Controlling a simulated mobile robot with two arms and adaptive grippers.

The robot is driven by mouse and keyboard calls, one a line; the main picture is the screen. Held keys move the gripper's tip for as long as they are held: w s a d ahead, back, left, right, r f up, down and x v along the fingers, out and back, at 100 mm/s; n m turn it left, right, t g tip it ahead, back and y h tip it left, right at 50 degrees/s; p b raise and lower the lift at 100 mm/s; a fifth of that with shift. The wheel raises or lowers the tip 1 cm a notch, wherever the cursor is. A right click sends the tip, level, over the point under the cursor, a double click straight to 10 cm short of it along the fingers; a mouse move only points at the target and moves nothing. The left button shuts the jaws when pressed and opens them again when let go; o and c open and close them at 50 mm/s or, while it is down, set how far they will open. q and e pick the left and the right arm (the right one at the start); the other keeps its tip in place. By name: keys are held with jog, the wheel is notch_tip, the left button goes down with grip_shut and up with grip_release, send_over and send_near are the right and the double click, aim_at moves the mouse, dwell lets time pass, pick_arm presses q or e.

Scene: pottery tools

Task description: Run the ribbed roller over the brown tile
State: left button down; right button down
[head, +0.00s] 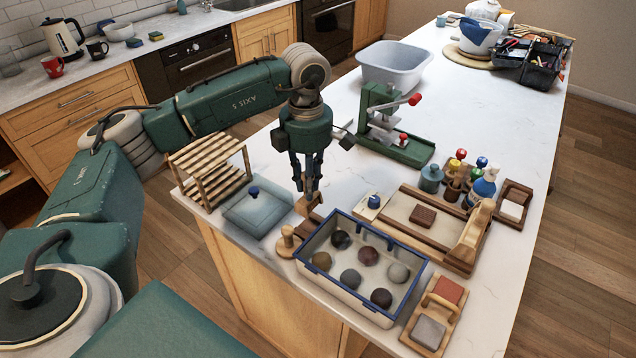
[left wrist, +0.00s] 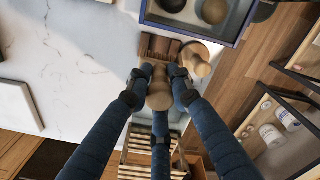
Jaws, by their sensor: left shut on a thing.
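My left gripper (head: 307,194) points down at the near left corner of the island. In the left wrist view its fingers (left wrist: 160,75) are shut on a wooden-handled tool (left wrist: 160,98) with a rounded end. Its lower part is hidden, so I cannot see the ribs of a roller on it. A brown slotted wooden block (left wrist: 160,47) lies just beyond the fingertips. The brown tile (head: 422,216) lies flat on a wooden board (head: 400,231), to the right of the gripper in the head view. My right gripper is not in view.
A blue-rimmed tray (head: 317,279) of glaze balls and a wooden knob stamp (head: 288,241) stand close by. A green press (head: 397,130) stands behind. The counter beyond is partly clear.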

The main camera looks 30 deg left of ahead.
aim_at(309, 203)
pick_arm(q)
jog(key=shift+f+b, duration=0.35)
jog(key=shift+f, duration=0.4)
jog(key=shift+w+f+b, duration=0.1)
jog(key=shift+f+b, duration=1.3)
jog(key=shift+f, duration=1.05)
jog(key=c, duration=1.5)
grip_release()
jog(key=shift+o, duration=0.2)
